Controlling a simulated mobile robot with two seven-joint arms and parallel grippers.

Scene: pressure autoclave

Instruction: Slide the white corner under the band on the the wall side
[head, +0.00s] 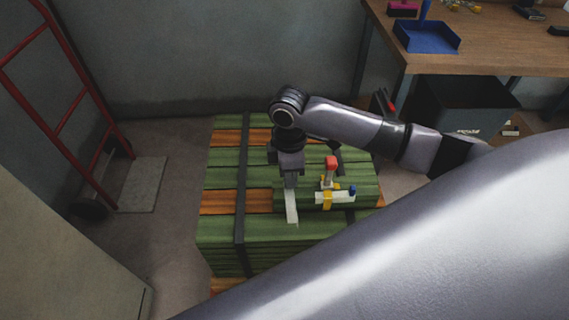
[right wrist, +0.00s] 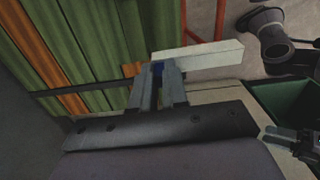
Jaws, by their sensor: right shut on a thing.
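A white corner (head: 291,207), a long narrow strip, hangs from my right gripper (head: 290,178) above the stack of boards. My right gripper is shut on its upper end. The white corner also shows in the right wrist view (right wrist: 205,53), crossing just beyond the fingertips (right wrist: 158,70). A dark band (head: 241,190) runs front to back over the green and orange boards (head: 222,178), left of the white corner and apart from it in the head view. The band also shows in the right wrist view (right wrist: 100,86).
A red-handled tool (head: 331,165) with yellow and blue parts stands on the stack, right of the gripper. A second dark band shows there. A red hand truck (head: 67,125) leans at left; the wall (head: 190,60) is behind. A workbench (head: 480,50) stands at back right.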

